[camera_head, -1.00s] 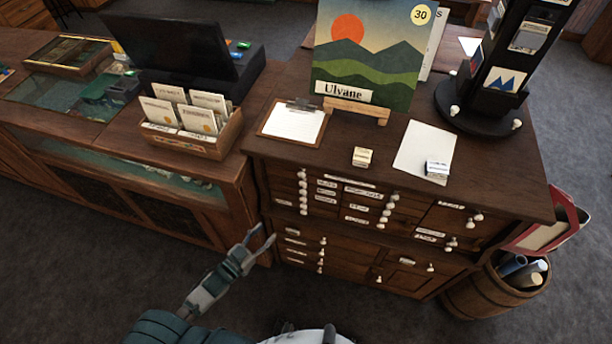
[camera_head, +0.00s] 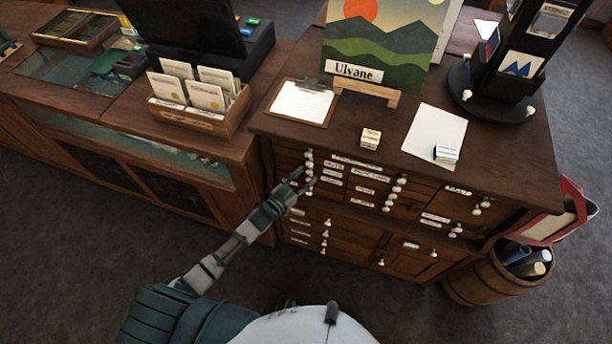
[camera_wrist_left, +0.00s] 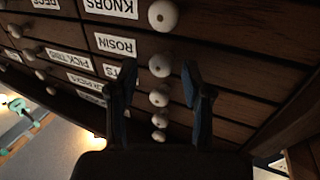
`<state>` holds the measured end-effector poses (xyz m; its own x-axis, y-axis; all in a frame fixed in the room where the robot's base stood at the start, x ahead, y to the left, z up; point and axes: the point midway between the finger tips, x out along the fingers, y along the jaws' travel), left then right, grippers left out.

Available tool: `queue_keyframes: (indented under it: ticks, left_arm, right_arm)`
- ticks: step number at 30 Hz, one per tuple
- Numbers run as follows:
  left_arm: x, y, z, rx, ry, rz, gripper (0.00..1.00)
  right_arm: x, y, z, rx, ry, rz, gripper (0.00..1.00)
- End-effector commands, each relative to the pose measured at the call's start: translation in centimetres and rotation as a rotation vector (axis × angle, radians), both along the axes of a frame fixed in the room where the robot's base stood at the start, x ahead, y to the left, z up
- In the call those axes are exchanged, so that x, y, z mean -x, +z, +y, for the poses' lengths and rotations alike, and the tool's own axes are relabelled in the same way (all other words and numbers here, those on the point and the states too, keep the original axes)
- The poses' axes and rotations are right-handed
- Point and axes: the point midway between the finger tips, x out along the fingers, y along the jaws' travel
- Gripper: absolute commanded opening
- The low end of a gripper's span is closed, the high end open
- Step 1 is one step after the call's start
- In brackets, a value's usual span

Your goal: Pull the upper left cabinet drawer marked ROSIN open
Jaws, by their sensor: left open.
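The wooden cabinet (camera_head: 330,212) stands in the middle of the head view, with white round knobs on its drawers. In the left wrist view the ROSIN label (camera_wrist_left: 115,44) is on a drawer front, with a white knob (camera_wrist_left: 160,66) to its right. That drawer looks flush with its neighbours. My left gripper (camera_head: 303,180) is at the upper left drawers in the head view and covers part of them. In the wrist view the left gripper (camera_wrist_left: 159,66) is open, with one finger on each side of the ROSIN knob; contact cannot be told. My right gripper is not in view.
A KNOBS drawer knob (camera_wrist_left: 163,15) and several other knobs lie close in the same column. A clipboard (camera_head: 301,102), a card box (camera_head: 200,105) and a display stand (camera_head: 510,75) are on the tops. A barrel (camera_head: 495,280) stands at the right.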

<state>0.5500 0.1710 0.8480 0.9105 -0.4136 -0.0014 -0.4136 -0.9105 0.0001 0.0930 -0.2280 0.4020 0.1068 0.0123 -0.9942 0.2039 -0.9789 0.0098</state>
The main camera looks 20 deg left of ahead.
Motion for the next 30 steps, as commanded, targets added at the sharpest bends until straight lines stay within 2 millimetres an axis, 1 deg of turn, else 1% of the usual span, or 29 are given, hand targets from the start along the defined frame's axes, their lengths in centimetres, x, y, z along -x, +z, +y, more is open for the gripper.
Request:
queue_keyframes:
  ticks: [3, 11, 12, 14, 15, 17, 18, 24, 28, 29, 30]
  left_arm:
    - [-0.6, 0.0, -0.3, 0.000, -0.001, 0.000, 0.50]
    - [-0.7, 0.0, -0.4, 0.000, -0.001, 0.001, 0.50]
    - [-0.7, 0.0, -0.4, 0.000, -0.001, 0.001, 0.45]
    - [-0.7, 0.0, -0.4, 0.000, -0.001, 0.001, 0.30]
    - [-0.7, 0.0, -0.4, -0.001, -0.001, 0.000, 0.20]
    - [-0.7, 0.0, -0.4, -0.001, 0.000, 0.000, 0.05]
    - [-0.7, 0.0, -0.4, -0.001, 0.000, 0.000, 0.00]
    - [-0.7, 0.0, -0.3, -0.001, 0.000, 0.000, 0.00]
    - [-0.3, 0.1, -0.3, 0.000, 0.000, 0.001, 0.00]
    - [-0.1, 0.1, -0.3, 0.000, 0.000, 0.000, 0.00]
    - [0.2, 0.2, -0.3, 0.000, 0.000, 0.000, 0.00]
  right_arm:
    - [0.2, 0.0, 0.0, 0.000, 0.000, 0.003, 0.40]
    - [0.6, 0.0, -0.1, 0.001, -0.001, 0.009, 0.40]
    - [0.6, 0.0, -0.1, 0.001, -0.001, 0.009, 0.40]
    - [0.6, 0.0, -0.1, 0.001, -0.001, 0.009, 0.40]
    - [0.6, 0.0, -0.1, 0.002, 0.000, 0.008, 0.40]
    - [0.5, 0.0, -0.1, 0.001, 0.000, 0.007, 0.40]
    - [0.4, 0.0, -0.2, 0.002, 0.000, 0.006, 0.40]
    - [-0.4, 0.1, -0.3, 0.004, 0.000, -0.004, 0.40]
    - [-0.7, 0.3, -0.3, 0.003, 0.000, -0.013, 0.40]
    - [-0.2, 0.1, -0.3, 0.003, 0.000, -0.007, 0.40]
    - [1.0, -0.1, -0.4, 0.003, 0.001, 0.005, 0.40]
